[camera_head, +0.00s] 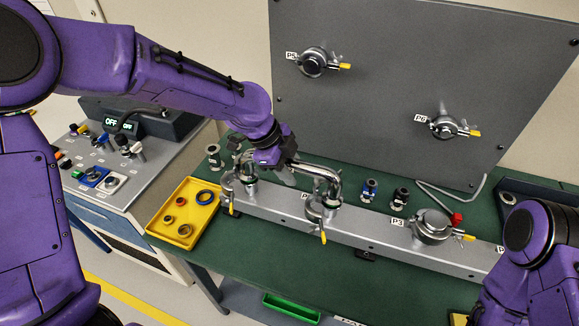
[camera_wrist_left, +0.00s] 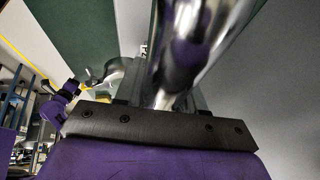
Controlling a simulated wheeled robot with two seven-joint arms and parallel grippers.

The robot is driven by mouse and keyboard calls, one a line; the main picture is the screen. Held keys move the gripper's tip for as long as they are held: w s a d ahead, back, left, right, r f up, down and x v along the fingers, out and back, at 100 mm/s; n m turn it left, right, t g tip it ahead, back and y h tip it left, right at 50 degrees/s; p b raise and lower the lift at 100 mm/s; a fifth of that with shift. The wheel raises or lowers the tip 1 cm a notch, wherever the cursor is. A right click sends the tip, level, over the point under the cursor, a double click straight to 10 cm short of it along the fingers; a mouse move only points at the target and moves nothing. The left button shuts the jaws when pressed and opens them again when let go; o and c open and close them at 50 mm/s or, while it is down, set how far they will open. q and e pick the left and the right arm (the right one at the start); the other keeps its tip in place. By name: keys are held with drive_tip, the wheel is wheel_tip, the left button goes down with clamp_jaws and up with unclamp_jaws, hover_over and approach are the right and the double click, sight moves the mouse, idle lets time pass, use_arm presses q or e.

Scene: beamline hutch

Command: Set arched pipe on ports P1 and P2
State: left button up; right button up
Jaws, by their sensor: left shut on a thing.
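The arched pipe (camera_head: 325,173) is a shiny metal tube over the left part of the grey port rail (camera_head: 370,235). My left gripper (camera_head: 283,172) is shut on the pipe near the top of its arch. One pipe end is at the port (camera_head: 323,207) beside a partly hidden label, and the other is near the leftmost port (camera_head: 232,183). I cannot tell whether the ends are fully seated. In the left wrist view the pipe (camera_wrist_left: 205,40) fills the upper middle, close up. My right arm shows at the lower right, but its gripper is out of view.
A yellow tray (camera_head: 160,222) with several rings lies left of the rail. Blue (camera_head: 369,190) and black (camera_head: 399,198) fittings stand behind the rail. A grey panel (camera_head: 400,80) with ports P5 and P6 rises behind.

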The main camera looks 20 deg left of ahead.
idle(0.4)
use_arm(q)
drive_tip(key=o, duration=1.2)
drive_tip(key=shift+o, duration=0.2)
drive_tip(key=b+v, duration=0.2)
drive_tip(key=v, duration=0.7)
drive_tip(key=shift+s+a+r, duration=0.1)
drive_tip(key=shift+r, duration=0.15)
drive_tip(key=shift+a+r, duration=0.2)
drive_tip(key=shift+r, duration=0.2)
